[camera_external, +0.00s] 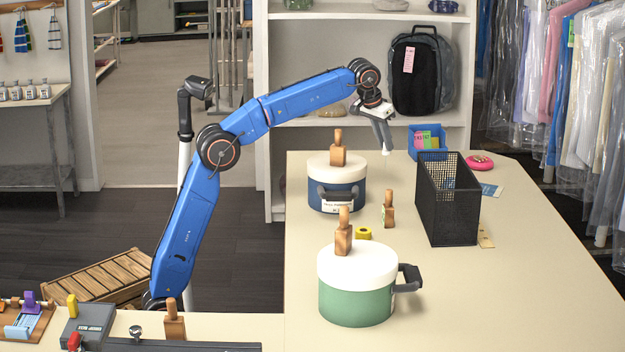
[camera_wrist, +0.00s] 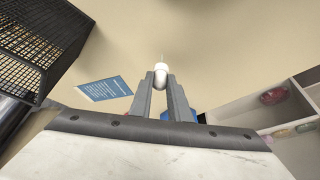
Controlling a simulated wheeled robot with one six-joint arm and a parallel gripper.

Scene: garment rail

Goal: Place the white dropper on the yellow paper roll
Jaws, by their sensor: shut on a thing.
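My gripper (camera_external: 386,146) is above the far part of the table, pointing down beyond the blue pot. It is shut on the white dropper (camera_external: 386,153), whose small white tip shows below the fingers. In the wrist view the white dropper (camera_wrist: 160,72) sits between the fingertips (camera_wrist: 162,88), its thin tip pointing away from the gripper. The yellow paper roll (camera_external: 363,233) lies on the table between the blue pot and the green pot, well nearer the camera than my gripper. It is not seen in the wrist view.
A blue pot (camera_external: 336,198) and a green pot (camera_external: 355,302) stand on the table, wooden-handled stamps on their lids. Another wooden stamp (camera_external: 388,210) stands by the roll. A black mesh basket (camera_external: 448,205), blue bin (camera_external: 426,140) and pink tape (camera_external: 479,162) are rightward. The right front is clear.

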